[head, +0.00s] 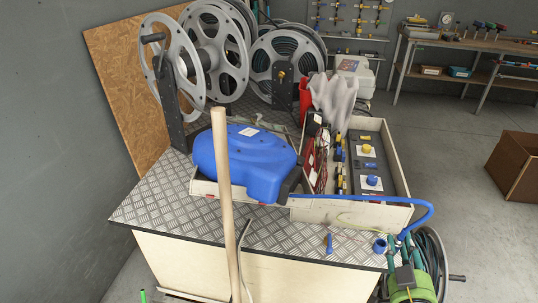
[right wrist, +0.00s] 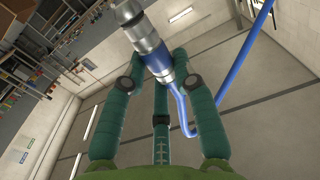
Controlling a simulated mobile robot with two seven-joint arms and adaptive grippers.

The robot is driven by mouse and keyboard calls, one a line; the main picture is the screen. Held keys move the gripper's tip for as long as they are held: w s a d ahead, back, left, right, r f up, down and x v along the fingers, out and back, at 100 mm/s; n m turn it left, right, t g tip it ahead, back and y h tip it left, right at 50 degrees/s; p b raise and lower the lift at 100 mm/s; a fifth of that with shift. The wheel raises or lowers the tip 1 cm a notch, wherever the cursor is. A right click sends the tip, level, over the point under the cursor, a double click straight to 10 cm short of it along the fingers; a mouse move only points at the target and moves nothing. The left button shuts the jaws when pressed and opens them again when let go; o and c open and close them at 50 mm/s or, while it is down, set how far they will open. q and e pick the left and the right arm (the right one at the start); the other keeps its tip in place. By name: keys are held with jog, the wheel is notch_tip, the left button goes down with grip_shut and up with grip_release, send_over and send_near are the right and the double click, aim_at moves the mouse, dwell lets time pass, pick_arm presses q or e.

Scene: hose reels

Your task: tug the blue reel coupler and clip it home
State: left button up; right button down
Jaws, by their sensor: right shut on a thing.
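In the right wrist view, the teal fingers of this gripper (right wrist: 160,66) are shut on the blue and silver coupler (right wrist: 157,62). The hose (right wrist: 185,120) loops away from the coupler. The coupler's silver end runs out of the top of that view, so what it meets is hidden. My left gripper does not show clearly.
A pale wooden pole (head: 223,185) stands in front of the blue reel. A white crate (head: 398,217) with capped parts is behind the hose. Grey reels (head: 177,62) stand at the back.

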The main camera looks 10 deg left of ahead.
jog(key=w+d+f+b, duration=0.2)
jog(key=w+f+b, duration=0.3)
jog(key=w, duration=0.3)
jog(key=w+d+f+b, duration=0.2)
jog(key=w+f+b, duration=0.3)
jog(key=w, duration=0.3)
jog(key=shift+d+f+b, duration=0.15)
jog(key=shift+f+b, duration=0.05)
jog(key=shift+b, duration=0.6)
jog(key=shift+s, duration=0.1)
